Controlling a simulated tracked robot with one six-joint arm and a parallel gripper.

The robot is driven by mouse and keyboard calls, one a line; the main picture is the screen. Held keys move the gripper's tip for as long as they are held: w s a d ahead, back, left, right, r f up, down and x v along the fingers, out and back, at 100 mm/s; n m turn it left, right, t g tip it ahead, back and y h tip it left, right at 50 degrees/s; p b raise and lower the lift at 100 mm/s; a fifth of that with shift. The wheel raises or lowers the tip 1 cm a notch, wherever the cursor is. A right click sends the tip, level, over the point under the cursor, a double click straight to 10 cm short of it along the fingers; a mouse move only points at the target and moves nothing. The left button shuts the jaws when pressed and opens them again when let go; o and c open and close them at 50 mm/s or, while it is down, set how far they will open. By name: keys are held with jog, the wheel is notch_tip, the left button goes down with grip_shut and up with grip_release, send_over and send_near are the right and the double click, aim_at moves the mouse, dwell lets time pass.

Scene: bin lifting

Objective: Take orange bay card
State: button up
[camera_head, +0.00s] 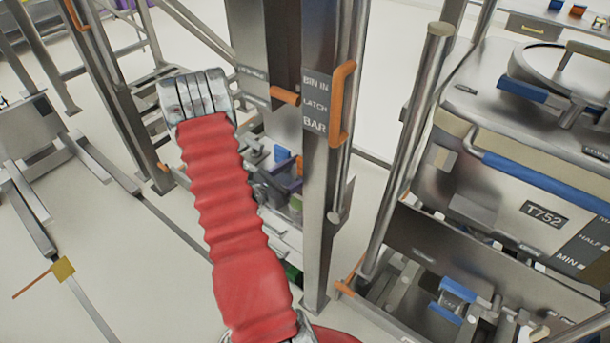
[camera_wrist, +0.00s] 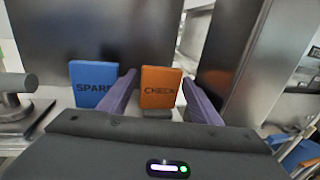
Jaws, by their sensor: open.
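The orange card (camera_wrist: 160,87), marked CHECK, stands upright straight ahead in the wrist view. My gripper (camera_wrist: 158,78) is open, with one purple finger to the left of the card and one to the right. The fingertips appear to flank the card, but I cannot tell whether they reach its depth. No contact shows. In the head view my gripper (camera_head: 286,186) is small and partly hidden behind a steel post, low beyond my red-sleeved arm. A blue card (camera_head: 281,154) shows just past it.
The blue card marked SPARE (camera_wrist: 92,84) stands close to the left of the orange one. A dark panel (camera_wrist: 95,35) rises behind both. A steel post (camera_head: 325,150) with an orange handle (camera_head: 341,105) stands right of my arm. A bin marked T752 (camera_head: 540,205) is farther right.

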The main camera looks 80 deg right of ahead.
jog(key=c, duration=0.8)
jog(key=shift+r, duration=0.1)
jog(key=shift+w+a+r, duration=0.15)
jog(key=shift+a+r, duration=0.05)
jog(key=shift+r, duration=0.45)
notch_tip(320, 180, up, 6)
jog(key=s+v, duration=0.1)
jog(key=v, duration=0.5)
jog(key=s+a+v, duration=0.1)
jog(key=v, duration=0.5)
jog(key=s+a+v, duration=0.1)
jog(key=v, duration=0.6)
jog(key=shift+s+a+f, duration=0.1)
jog(key=shift+a+f, duration=0.05)
jog(key=shift+a, duration=0.1)
